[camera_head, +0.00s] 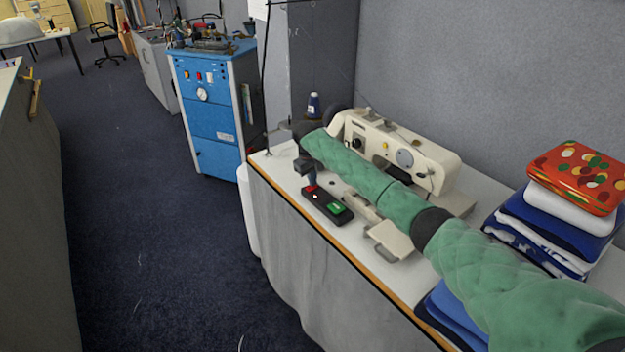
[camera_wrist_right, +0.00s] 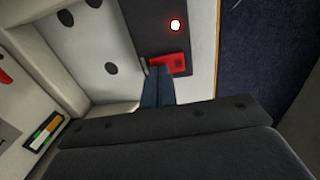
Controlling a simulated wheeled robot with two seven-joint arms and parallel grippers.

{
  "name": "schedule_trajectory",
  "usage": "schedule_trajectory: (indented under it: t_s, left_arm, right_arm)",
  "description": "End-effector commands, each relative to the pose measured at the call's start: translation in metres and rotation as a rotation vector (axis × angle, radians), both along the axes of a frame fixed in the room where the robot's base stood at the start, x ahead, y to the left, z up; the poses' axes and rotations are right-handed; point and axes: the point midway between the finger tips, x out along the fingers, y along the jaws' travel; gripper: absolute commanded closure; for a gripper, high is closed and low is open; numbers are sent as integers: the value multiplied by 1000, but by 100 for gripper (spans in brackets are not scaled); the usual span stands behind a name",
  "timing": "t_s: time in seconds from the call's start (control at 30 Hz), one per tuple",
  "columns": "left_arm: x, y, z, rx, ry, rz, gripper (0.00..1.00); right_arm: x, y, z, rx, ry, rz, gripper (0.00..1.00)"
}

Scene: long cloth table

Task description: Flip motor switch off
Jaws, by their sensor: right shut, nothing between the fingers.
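The motor switch (camera_head: 327,206) is a dark box on the front edge of the white table, with a green button (camera_head: 335,208) at its near end and a red button (camera_head: 311,188) at its far end. In the wrist view the red button (camera_wrist_right: 172,61) lies by the fingertips, and a small lamp (camera_wrist_right: 175,25) glows red beside it. My right gripper (camera_head: 312,182) is shut and empty, pointing down at the red button. In the wrist view its fingertips (camera_wrist_right: 157,72) overlap the button's edge; I cannot tell whether they touch it. My left gripper is out of view.
A cream sewing machine (camera_head: 436,162) stands behind my green-sleeved right arm. A blue cabinet (camera_head: 212,140) stands beyond the table. The floor at the left is clear.

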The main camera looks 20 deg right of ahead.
Motion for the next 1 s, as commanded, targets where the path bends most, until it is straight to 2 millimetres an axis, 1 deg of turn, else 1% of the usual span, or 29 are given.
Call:
schedule_trajectory:
  t_s: [0.1,0.13,0.2,0.53,0.83,1.0]
  left_arm:
    - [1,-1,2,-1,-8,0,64]
    - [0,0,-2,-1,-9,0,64]
    - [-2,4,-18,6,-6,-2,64]
    - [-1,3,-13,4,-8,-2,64]
    - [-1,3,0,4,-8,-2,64]
    - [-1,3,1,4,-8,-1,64]
  right_arm:
    - [0,-1,-2,35,15,-1,100]
    - [1,-2,-4,53,21,-2,100]
    - [1,-3,-7,76,28,-1,100]
    - [-1,-1,-9,71,30,0,100]
    - [-6,12,-8,73,34,2,100]
    - [-7,15,-9,73,33,1,100]
